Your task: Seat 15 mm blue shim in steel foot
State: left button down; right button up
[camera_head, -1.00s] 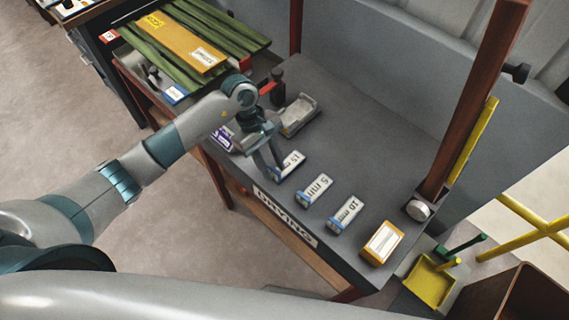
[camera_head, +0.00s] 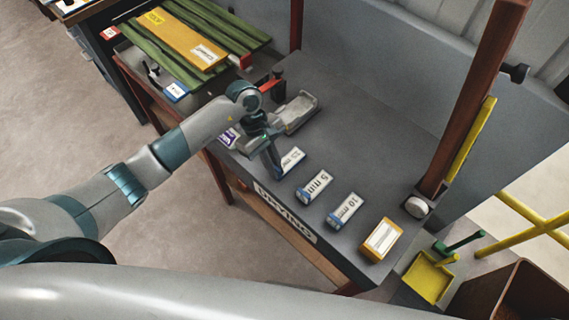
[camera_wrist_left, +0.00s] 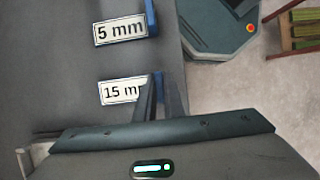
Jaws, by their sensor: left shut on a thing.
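The 15 mm shim (camera_head: 291,161) lies on the grey table with its white label up. In the left wrist view its label (camera_wrist_left: 118,92) is partly covered by my fingers, and a bit of blue shows beside them. My left gripper (camera_head: 275,170) points down at the shim's near blue end and is shut on it; its fingers (camera_wrist_left: 161,85) also show in the wrist view. A grey metal channel-like piece (camera_head: 299,112), which looks like the steel foot, lies just behind the gripper. My right gripper is not in view.
The 5 mm shim (camera_head: 315,186), the 10 mm shim (camera_head: 345,210) and a yellow block (camera_head: 381,239) lie along the front edge to the right. A red post (camera_head: 470,110) rises at the right. Green slats (camera_head: 215,35) lie at the far left. The table's middle is clear.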

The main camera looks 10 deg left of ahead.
pick_arm(q)
jog(key=shift+r, duration=0.1)
jog(key=shift+r+b, duration=0.45)
jog(key=shift+r, duration=0.05)
jog(key=r+b, duration=0.1)
jog(key=d+r+b, duration=0.1)
jog(key=r, duration=0.1)
jog(key=shift+s+r, duration=0.1)
jog(key=shift+s, duration=0.05)
jog(key=s+d+r+b, duration=0.3)
jog(key=d+r, duration=0.3)
jog(key=d, duration=0.4)
jog(key=shift+s+r+b, duration=0.25)
jog(key=shift+r+b, duration=0.1)
jog(key=shift+b, duration=0.25)
